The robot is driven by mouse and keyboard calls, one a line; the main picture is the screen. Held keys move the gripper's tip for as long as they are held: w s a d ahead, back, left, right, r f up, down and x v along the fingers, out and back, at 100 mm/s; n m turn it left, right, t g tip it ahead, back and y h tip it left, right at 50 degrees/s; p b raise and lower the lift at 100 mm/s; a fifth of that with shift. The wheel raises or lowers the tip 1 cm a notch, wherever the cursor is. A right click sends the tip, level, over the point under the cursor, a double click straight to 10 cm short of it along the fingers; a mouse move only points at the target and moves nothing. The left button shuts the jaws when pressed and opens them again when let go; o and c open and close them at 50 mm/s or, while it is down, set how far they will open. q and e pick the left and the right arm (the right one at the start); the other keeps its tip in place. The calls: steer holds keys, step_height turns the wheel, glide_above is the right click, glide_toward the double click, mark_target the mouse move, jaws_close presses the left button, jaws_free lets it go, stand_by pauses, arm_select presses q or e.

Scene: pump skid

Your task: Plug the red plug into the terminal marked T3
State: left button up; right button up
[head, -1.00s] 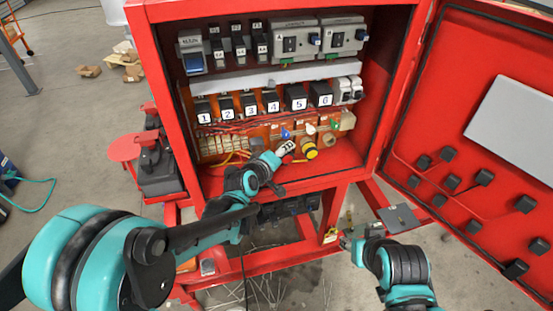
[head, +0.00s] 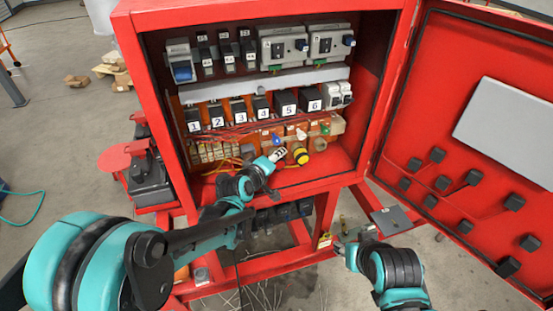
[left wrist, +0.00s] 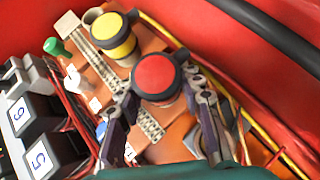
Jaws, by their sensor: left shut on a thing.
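The red plug (left wrist: 158,78), a round red cap with a dark collar, sits between the fingers of my left gripper (left wrist: 161,92) in the left wrist view. The fingers are shut on it. In the head view this gripper (head: 279,155) is inside the cabinet, low and in front of the orange terminal panel; the red plug cannot be made out there. A yellow plug (head: 299,152) is just right of the gripper, and close beside the red plug in the wrist view (left wrist: 113,38). I cannot read a T3 mark. My right gripper (head: 342,243) is outside, below the cabinet.
The red cabinet (head: 125,60) has its door (head: 450,75) open to the right. Blue (head: 277,139), white (head: 301,134) and green (head: 325,129) parts sit on the panel. Numbered black blocks (head: 261,107) run above. Yellow and red wires lie near the left gripper.

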mark_target(284, 166)
arm_select(q)
steer(key=shift+s+d+f, duration=0.1)
steer(key=shift+s+d, duration=0.1)
steer(key=shift+s, duration=0.5)
steer(key=shift+s+d+r, duration=0.1)
steer(key=shift+s+d, duration=0.15)
steer(key=shift+s, duration=0.4)
steer(key=shift+s+d+f, duration=0.1)
steer(key=shift+s+d, duration=0.1)
steer(key=shift+s, duration=0.5)
